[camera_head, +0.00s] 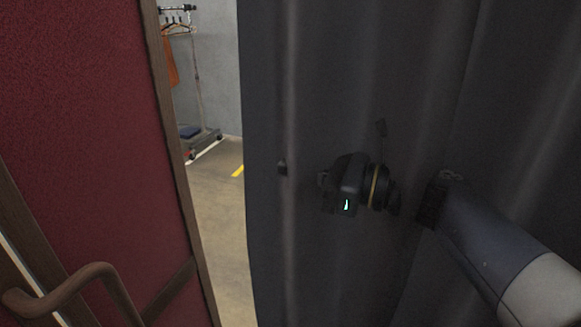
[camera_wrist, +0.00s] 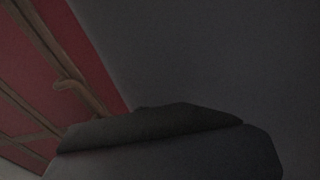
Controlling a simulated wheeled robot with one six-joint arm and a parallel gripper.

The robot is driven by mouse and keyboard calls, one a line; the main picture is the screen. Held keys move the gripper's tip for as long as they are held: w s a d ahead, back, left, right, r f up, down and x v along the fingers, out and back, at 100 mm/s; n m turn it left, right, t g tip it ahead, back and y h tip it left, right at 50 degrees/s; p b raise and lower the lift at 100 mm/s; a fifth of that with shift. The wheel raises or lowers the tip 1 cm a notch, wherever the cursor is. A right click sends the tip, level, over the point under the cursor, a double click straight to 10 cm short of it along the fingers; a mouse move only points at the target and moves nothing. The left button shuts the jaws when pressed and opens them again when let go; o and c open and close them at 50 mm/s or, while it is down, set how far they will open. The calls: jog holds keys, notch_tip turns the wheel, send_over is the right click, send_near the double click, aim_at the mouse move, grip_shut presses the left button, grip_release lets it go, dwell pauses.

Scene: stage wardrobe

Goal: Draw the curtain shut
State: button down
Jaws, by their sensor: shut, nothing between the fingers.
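The dark grey curtain (camera_head: 430,70) hangs in folds across the middle and right of the head view. Its left edge stands apart from the red panel, with an open gap between them. My gripper (camera_head: 330,183) is in front of the curtain, right of that edge, shut and with nothing visible in it. Parts of it are dark against the cloth, so I cannot tell whether it touches the curtain. In the wrist view a plain dark surface, seemingly the curtain (camera_wrist: 220,60), fills the right, above a dark shape too dim to make out.
A red panel (camera_head: 80,110) with a wooden frame and a curved handle (camera_head: 75,285) stands at the left. Through the gap show a grey wall, a clothes rack (camera_head: 198,90) with hangers and an orange garment, and bare floor (camera_head: 222,215) with a yellow mark.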

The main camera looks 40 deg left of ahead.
aim_at(253, 158)
jog(key=shift+w+a, duration=0.25)
jog(key=shift+a, duration=0.45)
jog(key=x, duration=0.2)
jog(key=p+x, duration=0.1)
jog(key=x, duration=0.2)
jog(key=p+x, duration=0.1)
jog(key=x, duration=0.2)
jog(key=shift+s, duration=0.3)
jog(key=shift+s+d, duration=0.15)
jog(key=shift+s, duration=0.1)
jog(key=shift+d, duration=0.1)
